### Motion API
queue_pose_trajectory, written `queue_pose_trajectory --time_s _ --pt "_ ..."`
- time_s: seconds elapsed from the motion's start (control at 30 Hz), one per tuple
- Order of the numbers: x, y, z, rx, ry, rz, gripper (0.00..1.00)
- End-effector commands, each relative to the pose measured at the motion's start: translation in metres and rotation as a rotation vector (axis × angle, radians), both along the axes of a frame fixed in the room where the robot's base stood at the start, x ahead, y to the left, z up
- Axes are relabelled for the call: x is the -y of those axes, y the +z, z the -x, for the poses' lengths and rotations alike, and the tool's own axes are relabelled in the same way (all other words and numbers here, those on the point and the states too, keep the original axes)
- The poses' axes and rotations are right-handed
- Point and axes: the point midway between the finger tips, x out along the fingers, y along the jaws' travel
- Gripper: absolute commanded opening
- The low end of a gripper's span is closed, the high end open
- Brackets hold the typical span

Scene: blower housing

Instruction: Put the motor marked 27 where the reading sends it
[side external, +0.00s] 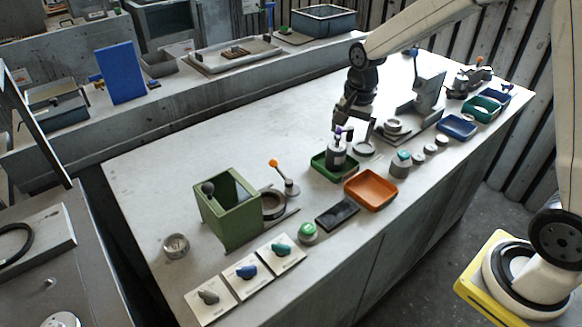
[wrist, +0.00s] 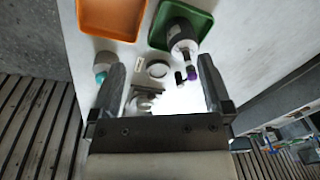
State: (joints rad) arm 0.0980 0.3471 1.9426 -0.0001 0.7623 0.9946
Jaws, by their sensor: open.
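A grey cylindrical motor (side external: 336,156) with a dark upper part stands upright in a small green tray (side external: 318,162). The motor also shows in the wrist view (wrist: 183,34), with a purple tip and a dark tip near its end. No number is readable on it, and I cannot see a reading on any display. My gripper (side external: 347,122) is above and just beside the motor. In the wrist view my gripper (wrist: 160,64) has its fingers wide apart with nothing held between them; the motor shows beyond the right finger's tip.
An orange tray (side external: 371,190) is close to the green tray. A tall green box (side external: 228,210), a dark pad (side external: 337,215) and several knob cards (side external: 246,275) are toward the left. A blue tray (side external: 457,127) is at the right. The bench's back left is clear.

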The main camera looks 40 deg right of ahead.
Motion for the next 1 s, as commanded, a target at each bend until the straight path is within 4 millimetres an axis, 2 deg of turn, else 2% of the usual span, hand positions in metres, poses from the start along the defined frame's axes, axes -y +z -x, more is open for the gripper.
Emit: queue_pose_trajectory --time_s 0.03,0.4,0.6,0.8,1.0 --pt "-0.005 -0.001 0.012 0.010 0.084 0.008 1.00" --pt "-0.031 -0.020 0.094 0.085 0.714 0.095 1.00" --pt "-0.039 -0.030 0.129 0.113 0.970 0.144 1.00" --pt "-0.042 -0.034 0.144 0.123 1.076 0.166 1.00" --pt "-0.042 -0.034 0.144 0.124 1.084 0.167 1.00"
